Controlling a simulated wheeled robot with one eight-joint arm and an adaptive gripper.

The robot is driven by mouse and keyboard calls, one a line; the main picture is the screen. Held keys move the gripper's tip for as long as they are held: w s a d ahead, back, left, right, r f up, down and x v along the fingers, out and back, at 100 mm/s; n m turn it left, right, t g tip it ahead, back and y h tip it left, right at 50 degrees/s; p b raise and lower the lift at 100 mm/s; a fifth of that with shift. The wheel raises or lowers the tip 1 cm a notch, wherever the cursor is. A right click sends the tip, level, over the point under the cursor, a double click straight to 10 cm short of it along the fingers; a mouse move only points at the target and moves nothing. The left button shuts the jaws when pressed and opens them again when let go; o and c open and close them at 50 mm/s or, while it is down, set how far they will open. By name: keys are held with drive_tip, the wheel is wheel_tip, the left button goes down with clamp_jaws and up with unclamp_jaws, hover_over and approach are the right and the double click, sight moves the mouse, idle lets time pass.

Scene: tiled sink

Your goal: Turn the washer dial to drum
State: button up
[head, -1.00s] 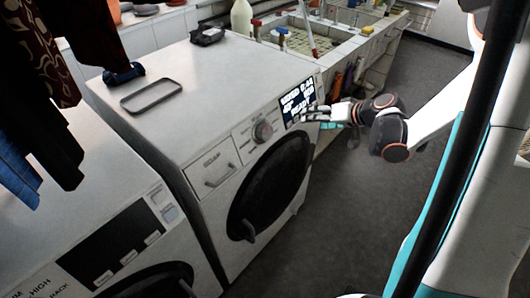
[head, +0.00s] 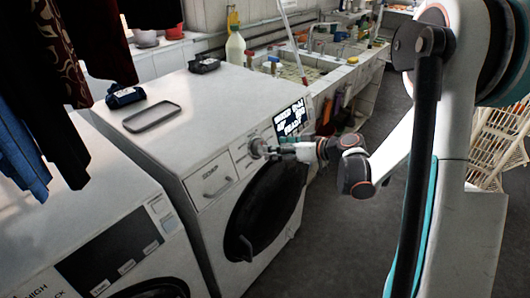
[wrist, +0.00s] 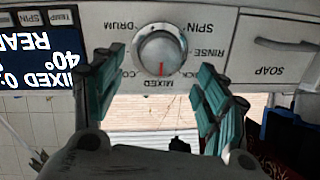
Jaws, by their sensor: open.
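The washer (head: 215,135) is white with a dark round door, and it stands in the middle of the head view. Its dial (wrist: 160,56) is a silver round knob with a red mark, seen upside down in the wrist view. The red mark points toward the word MIXED. The word DRUM (wrist: 118,25) is printed at the knob's upper left in that view. My gripper (wrist: 163,85) is open, with its teal-padded fingers on either side of and just below the knob in the wrist view. I cannot tell whether a finger touches it. In the head view my gripper (head: 278,150) is at the dial.
A lit display (head: 291,118) is beside the dial, and a soap drawer (wrist: 280,45) is on its other side. A grey tray (head: 151,116) lies on the washer top. Clothes hang at the left. A tiled sink is behind, and a white basket (head: 497,145) stands right.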

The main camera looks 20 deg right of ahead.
sight(260, 148)
drive_tip(key=b+x, duration=0.1)
drive_tip(key=x, duration=0.4)
drive_tip(key=shift+w+a+f, duration=0.1)
drive_tip(key=shift+w+a, duration=0.1)
drive_tip(key=shift+w, duration=0.05)
drive_tip(key=shift+c, duration=0.2)
drive_tip(key=c, duration=1)
